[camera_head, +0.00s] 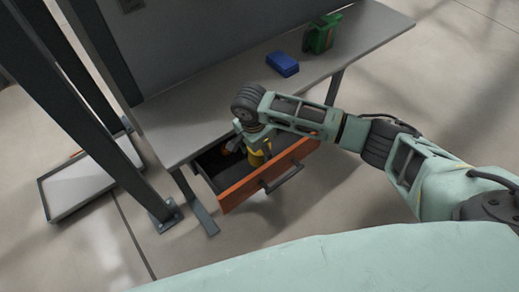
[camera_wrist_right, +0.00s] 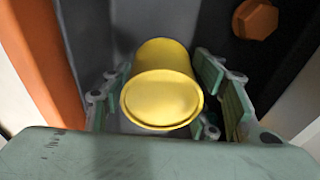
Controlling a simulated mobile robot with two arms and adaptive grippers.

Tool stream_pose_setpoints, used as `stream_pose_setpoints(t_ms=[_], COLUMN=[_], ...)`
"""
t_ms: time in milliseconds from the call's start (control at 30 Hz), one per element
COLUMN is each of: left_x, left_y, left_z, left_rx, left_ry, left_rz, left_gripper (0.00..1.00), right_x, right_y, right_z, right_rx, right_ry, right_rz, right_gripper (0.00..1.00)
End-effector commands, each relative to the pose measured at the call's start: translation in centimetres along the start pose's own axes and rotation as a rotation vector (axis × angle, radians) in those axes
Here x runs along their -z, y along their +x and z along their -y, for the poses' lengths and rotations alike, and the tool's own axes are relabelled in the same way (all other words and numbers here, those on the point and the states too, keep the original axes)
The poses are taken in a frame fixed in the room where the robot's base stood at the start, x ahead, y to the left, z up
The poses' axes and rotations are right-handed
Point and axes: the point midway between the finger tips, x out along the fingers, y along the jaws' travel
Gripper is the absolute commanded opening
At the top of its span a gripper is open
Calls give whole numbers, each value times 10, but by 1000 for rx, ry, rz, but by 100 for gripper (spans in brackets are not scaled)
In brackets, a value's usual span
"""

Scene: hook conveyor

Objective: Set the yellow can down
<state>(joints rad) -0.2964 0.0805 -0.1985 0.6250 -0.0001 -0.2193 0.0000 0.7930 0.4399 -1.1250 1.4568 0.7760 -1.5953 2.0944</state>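The yellow can (camera_head: 257,158) shows partly in the head view, inside the open drawer (camera_head: 237,193) with the orange front, below my right gripper (camera_head: 252,146). In the right wrist view the yellow can (camera_wrist_right: 162,88) is between the fingers of the right gripper (camera_wrist_right: 166,82), its round end towards the camera. I cannot tell whether the can touches the drawer floor. My left gripper is in neither view.
An orange hexagonal piece (camera_wrist_right: 255,19) lies near the can. The table (camera_head: 210,110) is above the drawer, with a blue box (camera_head: 283,64) and a green object (camera_head: 321,34) on it. A grey tray (camera_head: 90,183) and dark posts (camera_head: 115,130) are at left.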

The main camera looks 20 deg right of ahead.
Motion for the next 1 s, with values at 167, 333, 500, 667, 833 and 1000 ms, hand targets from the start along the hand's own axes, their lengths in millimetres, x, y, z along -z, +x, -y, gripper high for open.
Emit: stream_pose_setpoints(t_ms=[167,333,500,667,833,1000], left_x=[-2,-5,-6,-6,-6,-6], left_y=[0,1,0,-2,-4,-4], left_z=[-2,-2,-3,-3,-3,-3], left_rx=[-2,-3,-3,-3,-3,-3], left_ry=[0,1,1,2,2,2], left_rz=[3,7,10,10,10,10], left_gripper=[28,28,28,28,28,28], right_x=[0,1,0,0,0,0], right_y=[0,-1,-19,-53,-88,-113], right_z=[0,0,1,2,1,1], right_rx=[0,1,3,5,4,2], right_ry=[0,0,0,0,0,0], right_rz=[-1,-1,1,2,2,1], right_gripper=[60,60,60,60,60,60])
